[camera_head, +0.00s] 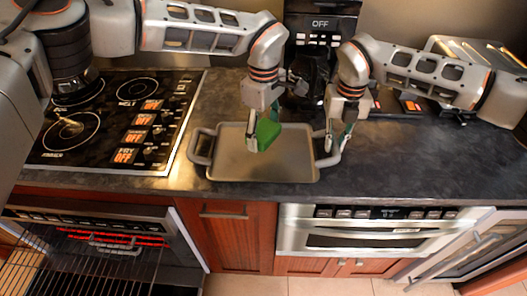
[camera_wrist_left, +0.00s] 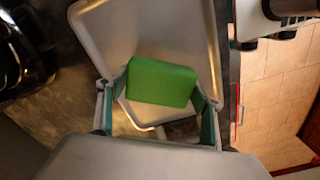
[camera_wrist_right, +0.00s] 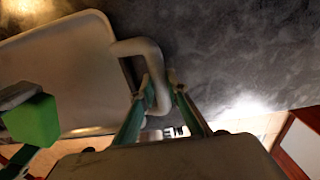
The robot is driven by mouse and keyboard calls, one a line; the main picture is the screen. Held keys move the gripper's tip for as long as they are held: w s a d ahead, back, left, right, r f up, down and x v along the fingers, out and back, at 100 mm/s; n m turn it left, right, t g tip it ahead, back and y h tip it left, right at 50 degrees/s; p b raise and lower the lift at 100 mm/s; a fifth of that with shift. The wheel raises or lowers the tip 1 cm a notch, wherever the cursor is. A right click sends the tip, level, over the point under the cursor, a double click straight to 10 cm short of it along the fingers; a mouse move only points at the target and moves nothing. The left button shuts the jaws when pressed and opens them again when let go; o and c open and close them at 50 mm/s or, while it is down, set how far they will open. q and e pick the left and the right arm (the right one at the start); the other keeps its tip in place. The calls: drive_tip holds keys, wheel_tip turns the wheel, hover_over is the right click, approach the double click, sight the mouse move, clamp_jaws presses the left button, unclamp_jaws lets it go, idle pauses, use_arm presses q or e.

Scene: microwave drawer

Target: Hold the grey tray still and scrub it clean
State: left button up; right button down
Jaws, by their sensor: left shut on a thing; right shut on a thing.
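The grey tray (camera_head: 225,165) lies flat on the dark countertop, with a handle at its left end and one at its right end. My left gripper (camera_head: 258,143) is shut on a green sponge (camera_head: 268,133) over the middle of the tray. The sponge (camera_wrist_left: 162,81) sits between the fingers in the left wrist view; whether it touches the tray is hard to tell. My right gripper (camera_head: 334,145) is shut on the tray's right handle, whose bent bar (camera_wrist_right: 161,85) shows between the fingers in the right wrist view.
A cooktop (camera_head: 115,120) with lit OFF displays is left of the tray. Below the counter are an open oven (camera_head: 100,240) with a rack at left and a steel microwave drawer (camera_head: 370,238). The counter (camera_head: 420,160) right of the tray is clear.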

use_arm(q)
drive_tip(key=shift+r, duration=0.5)
drive_tip(key=shift+a, duration=4.5)
use_arm(e)
drive_tip(key=c, duration=1.2)
unclamp_jaws()
drive_tip(key=shift+c, duration=0.2)
